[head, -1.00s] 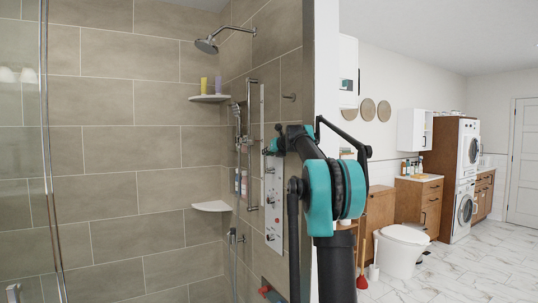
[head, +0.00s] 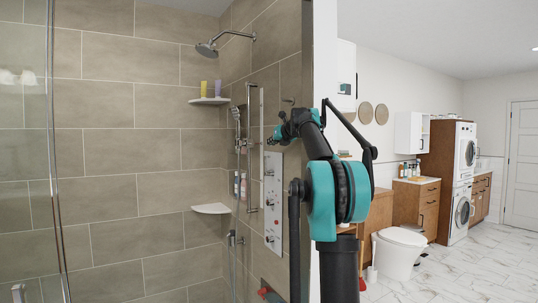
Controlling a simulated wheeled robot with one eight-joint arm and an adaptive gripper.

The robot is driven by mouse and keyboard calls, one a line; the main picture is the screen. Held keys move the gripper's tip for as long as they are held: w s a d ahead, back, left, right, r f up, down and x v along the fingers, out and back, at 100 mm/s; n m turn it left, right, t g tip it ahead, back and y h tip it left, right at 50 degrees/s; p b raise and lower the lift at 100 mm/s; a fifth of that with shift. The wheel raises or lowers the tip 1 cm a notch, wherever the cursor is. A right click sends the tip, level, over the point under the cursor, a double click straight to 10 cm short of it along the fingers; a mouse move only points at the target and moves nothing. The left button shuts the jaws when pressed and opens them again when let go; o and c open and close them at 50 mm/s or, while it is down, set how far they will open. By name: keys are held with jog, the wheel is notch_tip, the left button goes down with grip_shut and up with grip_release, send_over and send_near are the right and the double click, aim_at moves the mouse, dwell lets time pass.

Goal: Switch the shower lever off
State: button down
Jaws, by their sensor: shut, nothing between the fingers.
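The shower panel (head: 274,205) is a pale vertical plate on the tiled side wall, with several small knobs down its front. My gripper (head: 270,140) is shut and empty at the far end of my arm, in front of the wall by the panel's top. It appears small, and I cannot tell whether it touches anything. The shower head (head: 207,48) is above, with no water visible.
A glass pane edge (head: 54,150) stands at left. Corner shelves (head: 211,208) hold bottles. The wall end (head: 325,60) stands close to my arm on the right. A toilet (head: 398,250), cabinets and stacked washers lie beyond, with open floor between.

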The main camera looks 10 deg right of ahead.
jog(key=shift+s+d+r, duration=0.1)
jog(key=shift+s+r, duration=0.1)
jog(key=shift+r, duration=0.65)
jog(key=shift+s+d+r, duration=0.1)
jog(key=shift+s+r, duration=0.1)
jog(key=shift+r, duration=0.65)
jog(key=s+a+f+n+g, duration=0.25)
jog(key=s+f+n, duration=0.45)
jog(key=f, duration=0.4)
jog(key=s+a+f+n+g, duration=0.1)
jog(key=s+a+f+n, duration=0.45)
jog(key=f, duration=0.65)
jog(key=s+a+f+n+g, duration=0.2)
jog(key=s+f+n, duration=0.55)
jog(key=f, duration=0.35)
jog(key=s+d+f+n+g+h, duration=0.1)
jog(key=s+f+n, duration=0.6)
jog(key=s+f, duration=0.7)
jog(key=s+d+f+n+g+h, duration=0.1)
jog(key=s+f+n+g+h, duration=0.1)
jog(key=s+f+n, duration=0.6)
jog(key=s+f+g, duration=0.1)
jog(key=s+f, duration=0.5)
jog(key=s, duration=0.6)
jog(key=shift+s+d+f+h, duration=0.15)
jog(key=shift+s+f+h, duration=0.15)
jog(key=shift+f+h, duration=0.1)
